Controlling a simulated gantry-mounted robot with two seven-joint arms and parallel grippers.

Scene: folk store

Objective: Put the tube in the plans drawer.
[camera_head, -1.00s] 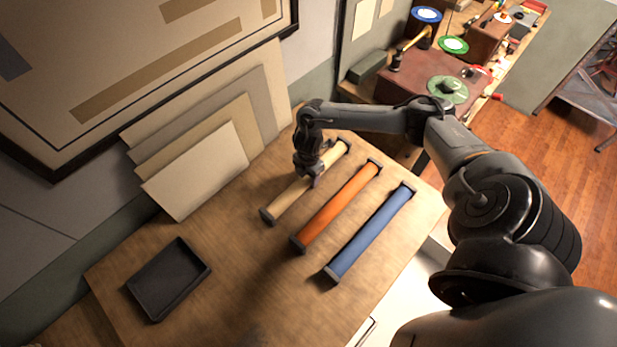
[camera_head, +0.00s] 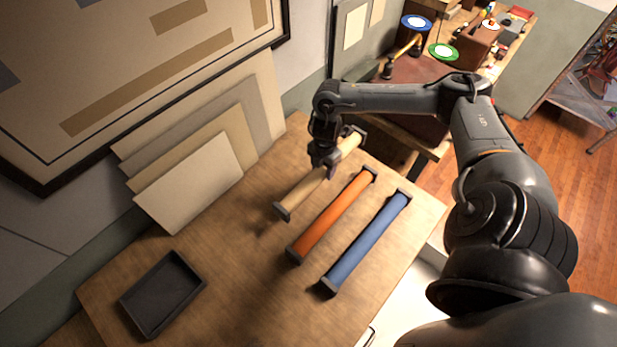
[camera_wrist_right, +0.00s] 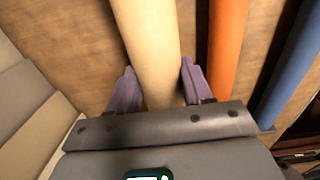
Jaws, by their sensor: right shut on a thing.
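A cream tube (camera_head: 305,190) with dark end caps is held by my right gripper (camera_head: 324,170), which is shut around its middle. The tube is a little above the wooden tabletop, with a shadow beneath it. In the right wrist view the cream tube (camera_wrist_right: 150,45) runs between the two fingers of the right gripper (camera_wrist_right: 157,90). An orange tube (camera_head: 335,215) and a blue tube (camera_head: 368,243) lie beside it on the table. A plans drawer cannot be made out clearly. My left gripper is not in view.
A black tray (camera_head: 162,295) sits on the wooden table (camera_head: 230,260) at the lower left. Boards (camera_head: 190,185) lean against the wall. A white surface (camera_head: 403,292) shows below the table's right edge.

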